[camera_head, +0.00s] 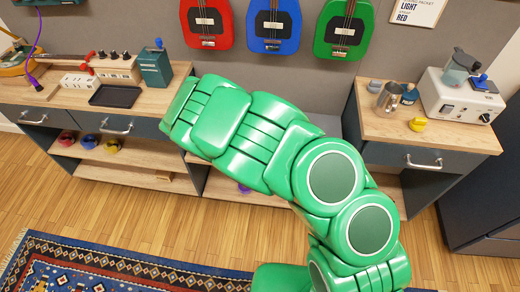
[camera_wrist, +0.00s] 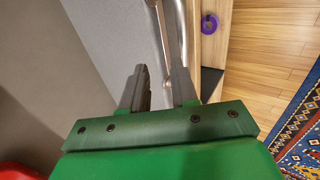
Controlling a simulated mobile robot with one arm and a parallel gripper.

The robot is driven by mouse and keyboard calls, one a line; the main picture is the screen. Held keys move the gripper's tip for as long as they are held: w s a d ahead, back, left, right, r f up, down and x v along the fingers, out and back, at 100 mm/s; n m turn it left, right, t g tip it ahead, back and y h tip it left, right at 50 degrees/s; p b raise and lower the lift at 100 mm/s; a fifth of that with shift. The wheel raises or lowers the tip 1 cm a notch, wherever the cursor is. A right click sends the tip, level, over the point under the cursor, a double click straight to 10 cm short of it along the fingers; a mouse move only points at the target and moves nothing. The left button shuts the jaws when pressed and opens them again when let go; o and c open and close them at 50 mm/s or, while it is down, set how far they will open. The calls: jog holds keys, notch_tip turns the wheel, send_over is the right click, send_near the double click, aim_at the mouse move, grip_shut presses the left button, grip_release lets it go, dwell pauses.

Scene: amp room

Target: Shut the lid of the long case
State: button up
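My gripper shows in the wrist view (camera_wrist: 160,85), pointing away from the camera. Its two dark fingers stand apart, with a gap between them. A thin metallic edge or bar (camera_wrist: 162,32) runs lengthwise beyond the gap, beside a dark narrow strip. I cannot tell whether these belong to the long case or whether a finger touches them. I cannot make out the long case or its lid in the head view. My green arm covers the middle of the bench there and hides my gripper.
Red (camera_head: 206,22), blue (camera_head: 273,25) and green (camera_head: 343,28) guitars hang on the grey wall. A tray (camera_head: 116,96) and small boxes sit on the left bench. A metal mug (camera_head: 388,97) and white device (camera_head: 455,98) stand on the right cabinet. The wooden floor ahead is open beside a patterned rug (camera_head: 105,268).

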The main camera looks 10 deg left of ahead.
jog(key=shift+o, duration=0.9)
jog(key=shift+r, duration=0.1)
jog(key=v, duration=0.7)
jog(key=shift+s+r, duration=0.2)
jog(key=shift+s, duration=0.05)
jog(key=s+d+r+m+g+h, duration=0.1)
jog(key=s+d+r+m+g, duration=0.15)
jog(key=d+r+m, duration=0.5)
jog(key=s+d+r+m+g+h, duration=0.2)
jog(key=s+d+r+m, duration=0.15)
jog(key=d+r, duration=0.75)
jog(key=s+d+r+m+g+y, duration=0.1)
jog(key=s+d+r+m, duration=0.1)
jog(key=s+r, duration=0.3)
jog(key=s+d+r+m+g+y, duration=0.1)
jog(key=s+r, duration=0.4)
jog(key=s, duration=0.7)
jog(key=s+d+r+m+g+y, duration=0.1)
jog(key=s+r+m, duration=0.3)
jog(key=s, duration=0.5)
jog(key=shift+s+d+r+g, duration=0.2)
jog(key=shift+d+r+g, duration=0.55)
jog(key=shift+d, duration=0.05)
